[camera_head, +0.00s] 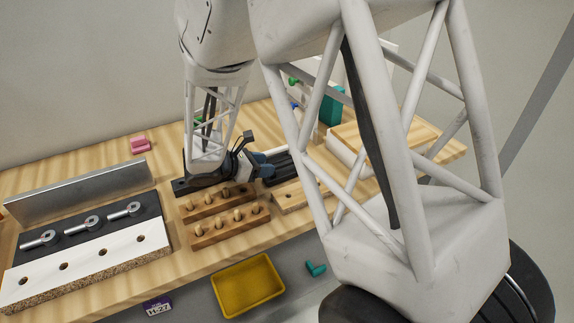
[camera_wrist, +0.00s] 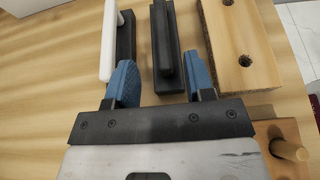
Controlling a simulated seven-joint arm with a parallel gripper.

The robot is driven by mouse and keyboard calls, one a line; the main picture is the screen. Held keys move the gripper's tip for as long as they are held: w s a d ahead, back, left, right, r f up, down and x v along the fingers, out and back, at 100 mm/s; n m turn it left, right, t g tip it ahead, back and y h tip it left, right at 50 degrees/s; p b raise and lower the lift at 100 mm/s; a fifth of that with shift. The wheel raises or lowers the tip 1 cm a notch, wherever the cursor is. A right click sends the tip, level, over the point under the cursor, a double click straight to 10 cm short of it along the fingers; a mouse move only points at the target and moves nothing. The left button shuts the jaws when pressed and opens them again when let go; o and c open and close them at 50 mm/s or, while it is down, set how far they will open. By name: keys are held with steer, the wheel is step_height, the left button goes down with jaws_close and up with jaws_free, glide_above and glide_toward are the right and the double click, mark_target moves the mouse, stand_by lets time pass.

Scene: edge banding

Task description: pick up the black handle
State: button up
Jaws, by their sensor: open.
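The black handle (camera_wrist: 164,40), a long dark bar on a dark base, lies in the wrist view ahead of my gripper (camera_wrist: 160,68). My gripper's two blue fingers are spread apart. The handle's near end reaches between the fingertips in the picture, closer to the right finger. I cannot tell the height gap or any contact. In the head view my gripper (camera_head: 266,160) is low over the table by dark bars, partly hidden by my arm. A white handle (camera_wrist: 108,38) on a dark base lies left of the black one.
A wooden board with holes (camera_wrist: 235,45) lies right of the handle. Pegged wooden blocks (camera_head: 232,228) stand in front of my gripper. A black tray of metal parts (camera_head: 88,228) and a white drilled board (camera_head: 90,268) are at left. A yellow bin (camera_head: 247,287) sits in front.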

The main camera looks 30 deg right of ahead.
mark_target(280, 164)
steer(key=shift+d+f, duration=0.1)
steer(key=shift+d, duration=0.15)
steer(key=shift+s+x, duration=0.2)
steer(key=shift+x, duration=2.35)
jaws_close()
